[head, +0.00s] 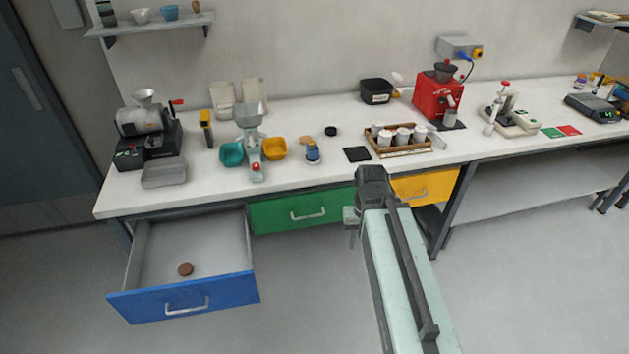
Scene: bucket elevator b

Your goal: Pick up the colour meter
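I cannot tell for certain which item is the colour meter. One candidate is a small yellow and black handheld device (206,128), upright on the bench beside the dark machine at the left. Another is a small blue, rounded item (313,153) near the bench's front edge, left of a black square pad. My gripper (352,220) is in front of the bench, by the green and yellow drawers, apart from both candidates. It is small and partly hidden by my arm, so its opening and any contents are unclear.
The blue drawer (183,297) stands open at the lower left with a brown disc (185,269) inside. A pale green sampler (254,150) stands between teal and yellow bowls. A wooden tray (400,152) of cups and a red grinder (437,97) are to the right.

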